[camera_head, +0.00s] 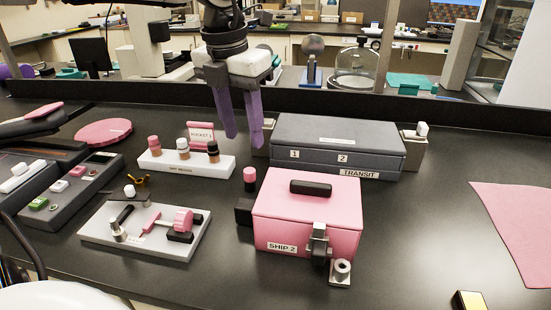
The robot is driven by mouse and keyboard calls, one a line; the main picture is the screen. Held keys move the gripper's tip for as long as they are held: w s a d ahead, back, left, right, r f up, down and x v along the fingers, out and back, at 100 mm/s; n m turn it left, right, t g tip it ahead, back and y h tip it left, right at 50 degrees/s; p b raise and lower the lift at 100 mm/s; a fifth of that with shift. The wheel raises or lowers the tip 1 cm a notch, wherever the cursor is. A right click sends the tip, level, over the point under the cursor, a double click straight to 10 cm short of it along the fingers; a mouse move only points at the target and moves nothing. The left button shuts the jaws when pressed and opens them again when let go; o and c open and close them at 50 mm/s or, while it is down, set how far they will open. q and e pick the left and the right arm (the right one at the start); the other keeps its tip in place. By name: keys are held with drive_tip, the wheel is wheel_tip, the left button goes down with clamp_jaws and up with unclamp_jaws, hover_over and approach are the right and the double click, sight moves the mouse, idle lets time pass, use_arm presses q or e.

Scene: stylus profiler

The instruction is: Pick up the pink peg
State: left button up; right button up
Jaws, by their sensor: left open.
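A short pink peg-like cylinder (250,175) stands upright by a black block (244,211), just left of the pink case. My left gripper (243,139) has two purple fingers pointing down, spread apart with nothing between them. In the picture its tips are above the pink cylinder, near the left end of the grey case; the exact depth gap is hard to judge. A white rack (207,168) to the left holds small capped pieces, one of them pinkish (154,144). A white plate (102,238) carries a pink handle-like piece (151,221) and a pink wheel (184,220). My right gripper is not seen.
The pink SHIP 2 case (275,228) has a metal latch (319,240). The closed grey TRANSIT case (380,150) lies behind it. A pink sign (201,134) stands behind the rack.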

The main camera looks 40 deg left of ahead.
use_arm(q)
hover_over(249, 170)
drive_tip(key=s, duration=0.2)
wheel_tip(249, 170, down, 4)
drive_tip(key=f, duration=0.1)
drive_tip(key=w+f, duration=0.1)
drive_tip(key=f, duration=0.3)
drive_tip(key=shift+w+f+p, duration=0.15)
drive_tip(key=shift+w+p, duration=0.15)
drive_tip(key=shift+f, duration=0.2)
clamp_jaws()
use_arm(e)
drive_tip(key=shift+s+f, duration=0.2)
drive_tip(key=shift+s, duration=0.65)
